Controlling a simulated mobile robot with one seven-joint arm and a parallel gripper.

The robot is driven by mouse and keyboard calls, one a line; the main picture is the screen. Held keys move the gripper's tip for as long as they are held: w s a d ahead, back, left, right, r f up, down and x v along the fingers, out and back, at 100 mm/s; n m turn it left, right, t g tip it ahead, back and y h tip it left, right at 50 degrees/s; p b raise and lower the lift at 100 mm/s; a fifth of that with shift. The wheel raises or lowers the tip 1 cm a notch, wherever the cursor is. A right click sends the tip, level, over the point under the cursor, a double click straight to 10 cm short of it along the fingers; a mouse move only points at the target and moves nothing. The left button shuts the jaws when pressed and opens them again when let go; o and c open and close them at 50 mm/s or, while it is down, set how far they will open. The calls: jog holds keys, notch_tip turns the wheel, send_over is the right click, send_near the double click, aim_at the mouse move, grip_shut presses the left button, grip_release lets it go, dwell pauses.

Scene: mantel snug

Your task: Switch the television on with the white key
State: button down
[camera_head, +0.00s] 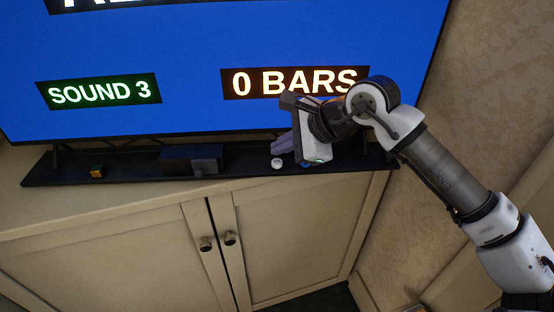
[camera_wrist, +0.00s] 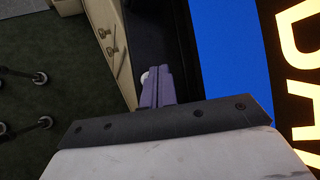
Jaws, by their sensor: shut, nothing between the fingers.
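The television (camera_head: 190,70) is lit with a blue picture that reads "SOUND 3" and "0 BARS". It also shows at the right of the wrist view (camera_wrist: 225,60). The round white key (camera_head: 277,163) is on the dark shelf under the screen. My gripper (camera_head: 284,144), with purple fingers, is shut and empty, just above and right of the white key. In the wrist view a small part of the white key (camera_wrist: 145,77) shows beside the fingertips (camera_wrist: 155,72). I cannot tell whether the fingers touch it.
A small yellow-orange key (camera_head: 97,171) and a dark box (camera_head: 193,160) stand farther left on the dark shelf (camera_head: 140,172). Below is a cream cabinet (camera_head: 130,245) with two knobs. A wall (camera_head: 480,110) is at the right.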

aim_at(282, 164)
notch_tip(282, 164, up, 5)
jog(key=shift+f+p, duration=0.15)
jog(key=shift+p, duration=0.55)
